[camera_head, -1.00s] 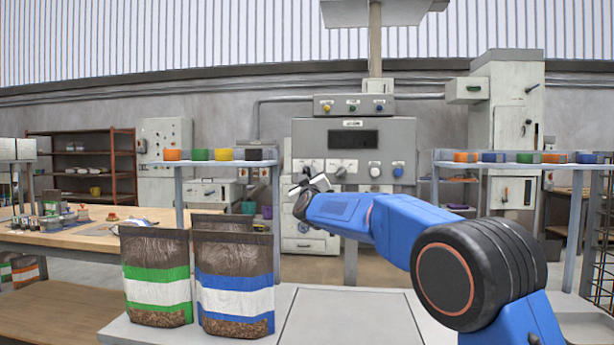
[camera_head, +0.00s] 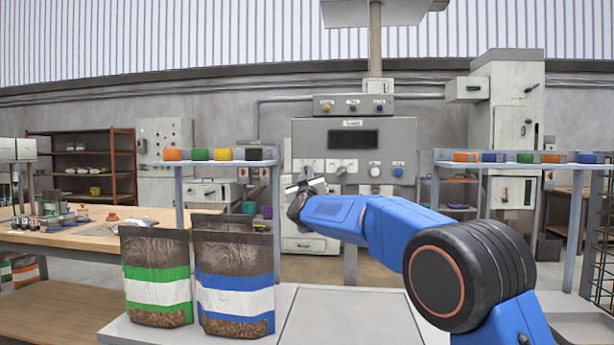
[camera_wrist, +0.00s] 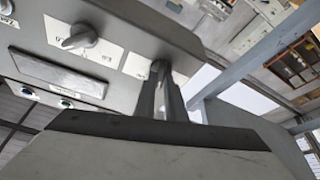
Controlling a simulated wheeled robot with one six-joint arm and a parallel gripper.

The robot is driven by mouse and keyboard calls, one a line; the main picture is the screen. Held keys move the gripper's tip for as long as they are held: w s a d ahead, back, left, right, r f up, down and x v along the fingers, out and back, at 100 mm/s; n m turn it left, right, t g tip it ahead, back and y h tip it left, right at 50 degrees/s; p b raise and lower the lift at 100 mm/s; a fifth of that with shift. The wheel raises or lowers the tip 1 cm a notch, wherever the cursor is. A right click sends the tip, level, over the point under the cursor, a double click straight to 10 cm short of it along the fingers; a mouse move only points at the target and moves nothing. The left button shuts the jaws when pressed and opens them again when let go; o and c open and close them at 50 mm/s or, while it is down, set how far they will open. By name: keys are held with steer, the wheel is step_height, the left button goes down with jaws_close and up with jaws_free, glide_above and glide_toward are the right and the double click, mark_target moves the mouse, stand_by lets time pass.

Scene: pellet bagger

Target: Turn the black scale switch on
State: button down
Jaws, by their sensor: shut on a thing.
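The grey scale panel (camera_head: 400,135) stands upright behind the bench, with a dark display and a row of controls below it. In the wrist view the dark switch (camera_wrist: 157,66) sits on a white label plate at the panel's edge. My gripper (camera_wrist: 168,88) has its two dark fingers close together on this switch, which is mostly hidden between the tips. In the head view my gripper (camera_head: 307,178) is at the lower left of the panel and covers the switch. I cannot tell the switch's exact angle.
A white button (camera_head: 375,172) and a blue button (camera_head: 398,172) are farther right. Two shelves with coloured bins flank the panel. Filled bags (camera_head: 235,285) stand on the bench, left of my arm.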

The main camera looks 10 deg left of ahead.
steer(key=shift+a+m+g+h, duration=0.15)
steer(key=shift+m+h, duration=1.1)
steer(key=shift+m, duration=1.15)
steer(key=shift+a+m+g+h, duration=0.1)
steer(key=shift+m+h, duration=1.1)
steer(key=shift+m, duration=1.2)
steer(key=shift+a+m+g+h, duration=0.15)
steer(key=shift+m+h, duration=1.1)
steer(key=shift+m, duration=1.15)
steer(key=shift+d, duration=0.1)
steer(key=c, duration=1.8)
jaws_free()
steer(key=shift+v, duration=3.75)
